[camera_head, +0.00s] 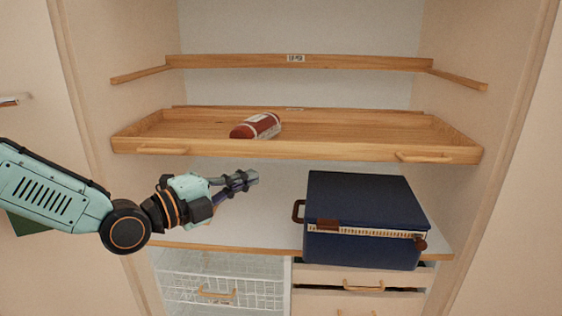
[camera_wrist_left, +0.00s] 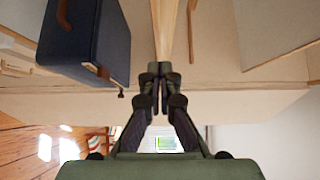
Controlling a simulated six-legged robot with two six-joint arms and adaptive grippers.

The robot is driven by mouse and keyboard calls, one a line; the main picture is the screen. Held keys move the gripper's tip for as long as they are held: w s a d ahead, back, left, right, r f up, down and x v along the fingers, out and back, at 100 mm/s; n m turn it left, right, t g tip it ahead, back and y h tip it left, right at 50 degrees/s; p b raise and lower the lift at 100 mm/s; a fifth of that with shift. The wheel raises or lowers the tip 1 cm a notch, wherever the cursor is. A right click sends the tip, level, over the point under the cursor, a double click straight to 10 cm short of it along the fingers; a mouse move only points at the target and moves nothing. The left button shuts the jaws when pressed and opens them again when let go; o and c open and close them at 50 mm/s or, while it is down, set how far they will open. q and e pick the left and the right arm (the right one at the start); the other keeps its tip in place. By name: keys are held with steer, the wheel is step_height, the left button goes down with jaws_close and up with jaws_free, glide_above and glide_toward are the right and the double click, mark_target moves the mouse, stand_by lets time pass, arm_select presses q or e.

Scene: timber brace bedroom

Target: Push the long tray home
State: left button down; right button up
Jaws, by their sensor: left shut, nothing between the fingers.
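The long wooden tray (camera_head: 350,151) spans the wardrobe as a pull-out shelf, with two handles on its front edge. A red cylindrical item with a pale label (camera_head: 257,126) lies in it, left of the middle. My left gripper (camera_head: 250,179) is shut and empty, in front of and below the tray's front edge, apart from it in the head view. In the left wrist view the closed fingertips (camera_wrist_left: 161,70) point at a wooden strip, probably the tray's front edge; contact cannot be told. My right gripper is not in view.
A dark blue case (camera_head: 365,205) stands on the white shelf below, right of my left gripper. A wire basket (camera_head: 220,285) and drawers (camera_head: 355,278) are lower down. An empty wooden rail frame (camera_head: 300,62) sits above the tray. Wardrobe side walls flank both sides.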

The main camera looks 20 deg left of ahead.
arm_select(q)
steer(key=w+d, duration=0.1)
glide_toward(295, 154)
steer(key=x, duration=0.2)
steer(key=p+x, duration=0.1)
steer(key=x, duration=0.2)
steer(key=shift+s+d, duration=0.25)
steer(key=shift+d, duration=0.15)
steer(key=shift+w+a, duration=0.2)
steer(key=shift+w, duration=0.45)
steer(key=shift+s, duration=0.1)
